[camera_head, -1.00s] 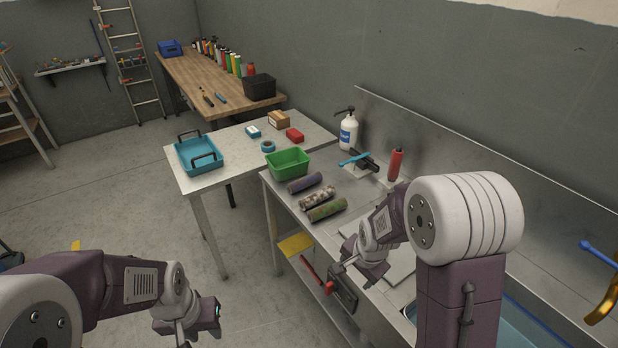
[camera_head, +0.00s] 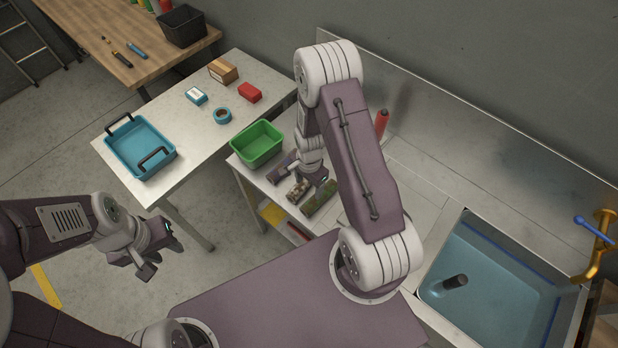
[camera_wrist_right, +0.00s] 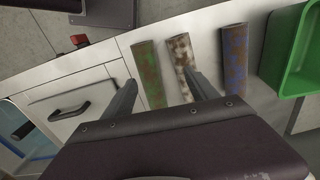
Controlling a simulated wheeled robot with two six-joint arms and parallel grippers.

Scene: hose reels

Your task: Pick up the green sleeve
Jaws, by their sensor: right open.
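The green sleeve (camera_head: 320,199) is a mottled green tube lying on the steel counter. In the right wrist view the green sleeve (camera_wrist_right: 149,74) lies between my finger lines, nearer the left finger. My right gripper (camera_wrist_right: 160,79) is open and empty above the sleeves. Its right finger overlaps the brown-and-white sleeve (camera_wrist_right: 180,58) in that view; I cannot tell the height gap. In the head view my right gripper (camera_head: 309,179) partly covers the sleeves. A blue-purple sleeve (camera_wrist_right: 234,58) lies on the far side. My left gripper (camera_head: 157,249) is open and empty, over the floor.
A green bin (camera_head: 257,144) stands beside the sleeves. A red bottle (camera_head: 381,122) stands behind my right arm. The sink (camera_head: 490,290) at right holds a dark cylinder (camera_head: 455,282). A side table (camera_head: 190,130) carries a blue tray (camera_head: 139,146) and small items.

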